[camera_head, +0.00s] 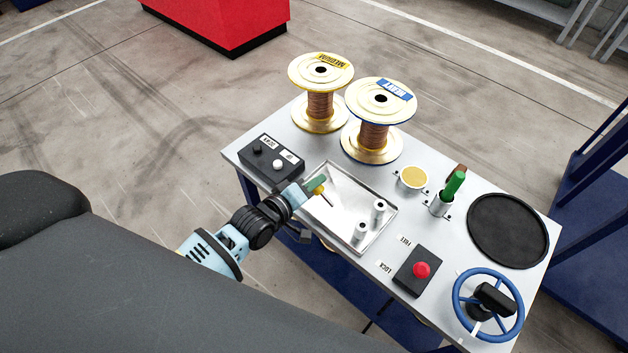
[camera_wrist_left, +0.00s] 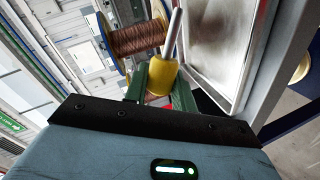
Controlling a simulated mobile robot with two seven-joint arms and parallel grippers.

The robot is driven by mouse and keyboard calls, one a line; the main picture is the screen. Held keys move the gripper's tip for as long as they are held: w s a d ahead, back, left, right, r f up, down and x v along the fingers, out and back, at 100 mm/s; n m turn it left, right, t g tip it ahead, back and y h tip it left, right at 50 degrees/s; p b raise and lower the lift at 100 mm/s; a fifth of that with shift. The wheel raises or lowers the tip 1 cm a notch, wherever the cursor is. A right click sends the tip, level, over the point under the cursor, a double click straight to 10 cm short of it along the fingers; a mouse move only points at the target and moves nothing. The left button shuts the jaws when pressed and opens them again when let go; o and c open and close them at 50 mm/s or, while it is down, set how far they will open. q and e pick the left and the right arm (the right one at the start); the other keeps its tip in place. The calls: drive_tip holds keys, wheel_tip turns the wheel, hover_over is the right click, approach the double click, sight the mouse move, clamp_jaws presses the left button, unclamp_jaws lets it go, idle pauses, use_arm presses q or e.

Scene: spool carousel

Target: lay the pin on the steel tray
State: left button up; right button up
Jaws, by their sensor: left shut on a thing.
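The pin has a yellow grip and a thin steel shaft; it shows in the head view (camera_head: 318,191) and in the left wrist view (camera_wrist_left: 162,77). My left gripper (camera_head: 313,185) is shut on the yellow grip, with the green fingers on either side of it in the wrist view. The shaft points away from the gripper. The steel tray (camera_head: 345,195) is a shallow rectangular tray with a raised rim on the table. The gripper and pin are over the tray's left end; the height above its floor is hard to tell. My right gripper is not in view.
Two short metal cylinders (camera_head: 361,231) stand at the tray's right end. Two copper-wire spools (camera_head: 372,136) stand behind it. A black switch box (camera_head: 270,160) is at left. A yellow cup (camera_head: 412,178), green handle (camera_head: 454,184), red button (camera_head: 421,269) and blue handwheel (camera_head: 488,305) are at right.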

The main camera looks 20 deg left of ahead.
use_arm(q)
wheel_tip(320, 180, down, 3)
drive_tip(key=shift+r+b, duration=0.2)
drive_tip(key=shift+b, duration=0.7)
drive_tip(key=shift+f+b, duration=0.3)
drive_tip(key=o, duration=0.8)
drive_tip(key=shift+o, duration=1.3)
drive_tip(key=shift+s, duration=0.1)
